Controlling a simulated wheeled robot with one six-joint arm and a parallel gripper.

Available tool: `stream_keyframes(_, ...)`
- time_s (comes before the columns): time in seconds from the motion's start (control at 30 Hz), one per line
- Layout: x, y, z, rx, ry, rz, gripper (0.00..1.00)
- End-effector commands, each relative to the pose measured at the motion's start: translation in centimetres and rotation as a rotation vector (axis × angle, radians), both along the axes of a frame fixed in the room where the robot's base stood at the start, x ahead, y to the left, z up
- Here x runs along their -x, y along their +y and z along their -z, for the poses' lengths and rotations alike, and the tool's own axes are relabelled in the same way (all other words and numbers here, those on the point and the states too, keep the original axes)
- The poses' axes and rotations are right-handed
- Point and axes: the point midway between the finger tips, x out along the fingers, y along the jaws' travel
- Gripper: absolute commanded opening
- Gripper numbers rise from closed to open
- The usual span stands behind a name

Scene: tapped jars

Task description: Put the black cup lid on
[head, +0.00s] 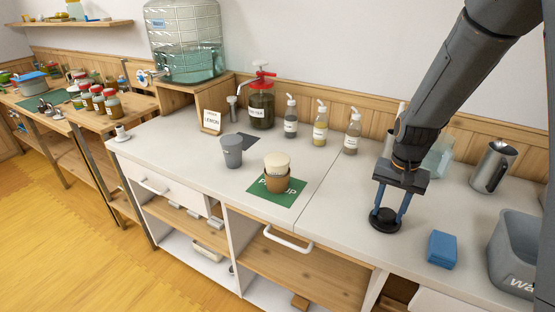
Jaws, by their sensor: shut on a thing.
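The black cup lid (384,222) is a round dark disc at the right part of the white counter. My gripper (389,208) points down with its blue fingers shut on the lid. The lid is at or just above the counter top; I cannot tell if it touches. A brown cup with a pale, cream-coloured top (278,172) stands upright on a green mat (259,197) with white lettering, left of my gripper. A grey cup (232,151) stands further left, apart from it.
A blue sponge (442,248) and a grey bin (518,250) lie right of my gripper. A metal pitcher (491,168) stands behind them. Several pump bottles (320,125) line the back wall. The counter between the lid and the green mat is clear.

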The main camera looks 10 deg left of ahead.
Motion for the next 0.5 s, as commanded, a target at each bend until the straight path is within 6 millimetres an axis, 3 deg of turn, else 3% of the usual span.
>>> stream_keyframes(0.5,0.0,0.0,-2.5,0.0,-0.001,0.0,0.19)
